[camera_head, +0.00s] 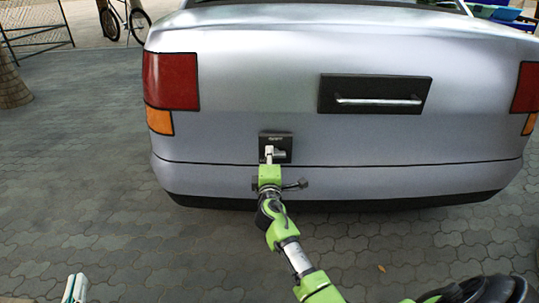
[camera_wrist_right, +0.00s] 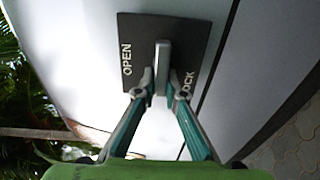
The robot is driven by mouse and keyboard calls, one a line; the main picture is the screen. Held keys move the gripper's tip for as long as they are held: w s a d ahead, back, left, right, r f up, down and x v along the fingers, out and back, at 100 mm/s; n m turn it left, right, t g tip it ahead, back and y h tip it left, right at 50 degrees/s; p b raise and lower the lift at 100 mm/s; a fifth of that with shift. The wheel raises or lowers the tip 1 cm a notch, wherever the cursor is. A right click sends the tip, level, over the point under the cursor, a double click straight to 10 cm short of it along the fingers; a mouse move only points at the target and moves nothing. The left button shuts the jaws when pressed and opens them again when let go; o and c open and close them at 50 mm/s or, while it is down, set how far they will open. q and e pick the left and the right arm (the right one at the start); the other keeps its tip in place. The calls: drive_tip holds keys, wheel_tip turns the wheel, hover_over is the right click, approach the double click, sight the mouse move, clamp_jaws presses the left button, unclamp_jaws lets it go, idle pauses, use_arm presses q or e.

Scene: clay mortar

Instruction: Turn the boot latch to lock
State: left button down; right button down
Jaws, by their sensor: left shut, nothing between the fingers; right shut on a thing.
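The boot latch is a black plate (camera_head: 288,143) low on the rear of the silver car, with a grey lever on it. In the right wrist view the plate (camera_wrist_right: 192,35) is marked OPEN at left and LOCK, partly hidden by a finger, at lower right. The lever (camera_wrist_right: 163,52) stands upright in that view, between the two words. My right gripper (camera_wrist_right: 149,90) is shut on the lever, its fingertips at the lever's lower part. It reaches the latch from below in the head view (camera_head: 269,156). My left gripper (camera_head: 75,288) is shut and empty at the bottom left, far from the latch.
The car's rear bumper (camera_head: 400,178) runs across the view below the latch. A black recess with a silver handle (camera_head: 378,100) is at upper right of the latch. Paved ground (camera_head: 110,200) lies open to the left. A bicycle (camera_head: 125,20) stands behind.

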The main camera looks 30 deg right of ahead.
idle(0.3)
drive_tip(key=c, duration=2.1)
unclamp_jaws()
drive_tip(key=v, duration=1.2)
